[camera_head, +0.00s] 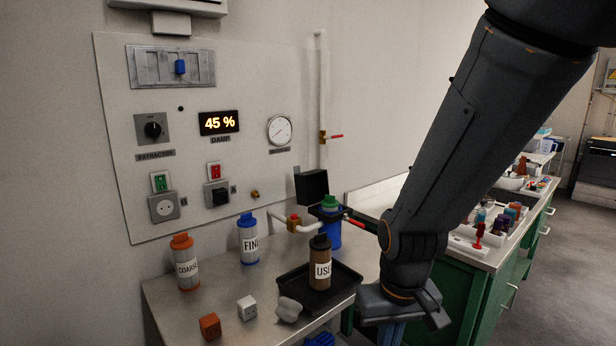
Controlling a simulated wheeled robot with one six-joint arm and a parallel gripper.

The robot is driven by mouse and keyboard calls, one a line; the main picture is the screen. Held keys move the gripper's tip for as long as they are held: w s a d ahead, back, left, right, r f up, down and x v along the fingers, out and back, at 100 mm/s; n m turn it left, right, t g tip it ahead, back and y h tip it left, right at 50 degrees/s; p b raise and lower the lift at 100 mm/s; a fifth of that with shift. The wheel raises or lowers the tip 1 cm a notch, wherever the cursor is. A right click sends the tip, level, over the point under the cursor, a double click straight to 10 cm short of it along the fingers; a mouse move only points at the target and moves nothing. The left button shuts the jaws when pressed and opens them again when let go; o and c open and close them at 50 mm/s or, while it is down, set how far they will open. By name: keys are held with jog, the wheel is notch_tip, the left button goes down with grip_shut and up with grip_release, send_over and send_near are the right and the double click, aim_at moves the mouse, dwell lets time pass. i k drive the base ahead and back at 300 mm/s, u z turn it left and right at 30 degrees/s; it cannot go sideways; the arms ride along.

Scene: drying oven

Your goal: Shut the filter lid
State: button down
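The filter lid (312,187) is a black square flap. It stands raised, tilted up at the back of the filter housing (327,235), which is blue with a black rim. A green-topped filter cartridge (329,201) sits in the housing, its top showing above the rim. My gripper (402,308) is at the lower right, pointing down, nearer the camera and to the right of the lid, clear of it. Its fingertips are not clearly visible, so I cannot tell whether it is open or shut.
A brown USED bottle (320,263) stands in a black tray (347,281) before the housing. A red-handled pipe valve (294,222) is left of the housing. COARSE (185,264) and FINE (248,240) bottles stand left. My arm crosses the right side.

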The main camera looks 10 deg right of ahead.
aim_at(311, 187)
jog(key=u, duration=0.05)
jog(key=k, duration=0.5)
jog(key=z, duration=1)
jog(key=i, duration=1.2)
jog(key=u, duration=0.2)
